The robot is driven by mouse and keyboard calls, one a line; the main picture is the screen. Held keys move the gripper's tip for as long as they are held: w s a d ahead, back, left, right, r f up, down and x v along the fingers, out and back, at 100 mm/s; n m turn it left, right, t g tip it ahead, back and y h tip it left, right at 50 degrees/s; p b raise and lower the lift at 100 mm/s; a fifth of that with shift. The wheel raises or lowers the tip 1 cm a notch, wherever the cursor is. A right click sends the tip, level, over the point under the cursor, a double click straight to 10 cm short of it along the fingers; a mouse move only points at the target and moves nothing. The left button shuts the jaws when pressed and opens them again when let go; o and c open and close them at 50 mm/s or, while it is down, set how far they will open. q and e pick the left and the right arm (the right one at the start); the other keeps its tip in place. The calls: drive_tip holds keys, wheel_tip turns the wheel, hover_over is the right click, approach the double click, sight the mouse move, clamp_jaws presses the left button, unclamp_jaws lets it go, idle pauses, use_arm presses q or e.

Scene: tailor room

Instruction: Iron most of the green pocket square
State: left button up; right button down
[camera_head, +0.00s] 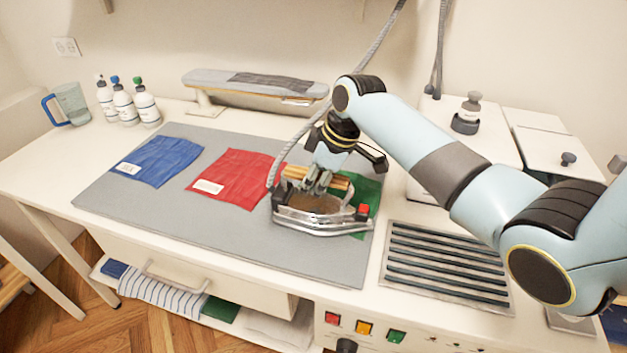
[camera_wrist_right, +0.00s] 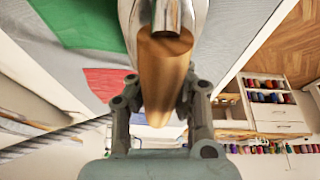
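The green pocket square (camera_head: 366,188) lies at the right end of the grey ironing mat (camera_head: 240,238), partly hidden behind the iron. It also shows in the right wrist view (camera_wrist_right: 85,20). The iron (camera_head: 320,220) has a metal body and a wooden handle (camera_wrist_right: 163,70); it sits at the mat's right part, over or beside the green cloth's near left side. My right gripper (camera_head: 318,180) is shut on the iron's handle, with a finger on each side of the wood. Whether the soleplate touches the cloth is hidden. My left gripper is not in view.
A red cloth (camera_head: 238,180) and a blue cloth (camera_head: 162,160) lie left on the mat. A slatted iron rest (camera_head: 446,262) is to the right. A sleeve board (camera_head: 255,88), several bottles (camera_head: 123,104) and a jug (camera_head: 72,104) stand behind. The iron's hose (camera_head: 320,110) rises behind it.

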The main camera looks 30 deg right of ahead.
drive_tip(key=shift+w+d+r, duration=0.1)
drive_tip(key=shift+w+r, duration=0.1)
drive_tip(key=shift+w, duration=0.05)
drive_tip(key=w+d+b, duration=0.3)
drive_tip(key=w+d, duration=0.1)
drive_tip(key=d, duration=0.1)
drive_tip(key=shift+w+d, duration=0.15)
drive_tip(key=shift+w, duration=0.1)
idle(1.1)
drive_tip(key=shift+w+d+f+b, duration=0.1)
drive_tip(key=shift+b, duration=0.3)
drive_tip(key=shift+w+d+b, duration=1.4)
drive_tip(key=shift+d+b, duration=0.2)
drive_tip(key=shift+d, duration=0.1)
drive_tip(key=shift+w+d+b, duration=0.8)
drive_tip(key=shift+d+b, duration=0.2)
drive_tip(key=shift+b, duration=0.15)
wheel_tip(320, 180, up, 7)
drive_tip(key=p, duration=0.7)
